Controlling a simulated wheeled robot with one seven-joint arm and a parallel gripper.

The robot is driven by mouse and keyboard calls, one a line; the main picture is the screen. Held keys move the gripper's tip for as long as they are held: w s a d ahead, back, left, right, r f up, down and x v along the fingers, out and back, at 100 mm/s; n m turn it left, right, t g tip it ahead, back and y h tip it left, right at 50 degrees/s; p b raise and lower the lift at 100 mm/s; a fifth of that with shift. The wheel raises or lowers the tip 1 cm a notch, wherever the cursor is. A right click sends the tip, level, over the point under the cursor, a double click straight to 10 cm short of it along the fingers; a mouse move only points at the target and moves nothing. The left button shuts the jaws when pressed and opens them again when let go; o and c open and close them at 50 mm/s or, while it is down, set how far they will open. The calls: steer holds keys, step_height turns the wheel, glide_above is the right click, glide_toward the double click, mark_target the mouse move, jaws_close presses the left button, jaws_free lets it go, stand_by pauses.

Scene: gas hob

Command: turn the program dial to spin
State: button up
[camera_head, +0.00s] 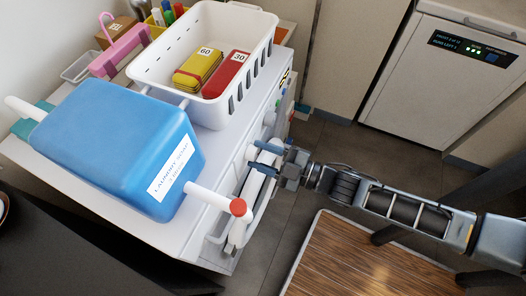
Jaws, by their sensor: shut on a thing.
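The white machine (212,150) stands at the left, and I look down on its top and steeply along its front. My gripper (265,158) is at the upper part of that front, reaching in from the right. Its two bluish fingers are closed on a white piece there, which looks like the program dial. The fingers cover most of it, so its pointer and the spin mark cannot be read.
A blue laundry soap container (115,135) lies on top, its red-tipped spout (238,207) jutting over the front edge near my gripper. A white basket (205,45) holds a yellow box (198,70) and a red box (226,74). A wooden-topped surface (350,262) is below my arm.

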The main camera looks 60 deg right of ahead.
steer(key=m, duration=0.4)
steer(key=shift+m+p, duration=0.3)
steer(key=shift+p, duration=0.1)
steer(key=shift+f+m, duration=0.1)
steer(key=shift+m, duration=1.5)
steer(key=o, duration=1)
steer(key=shift+a, duration=0.1)
steer(key=s, duration=0.5)
steer(key=s+b, duration=0.1)
steer(key=s, duration=0.2)
steer(key=shift+d, duration=0.35)
steer(key=shift+w, duration=0.1)
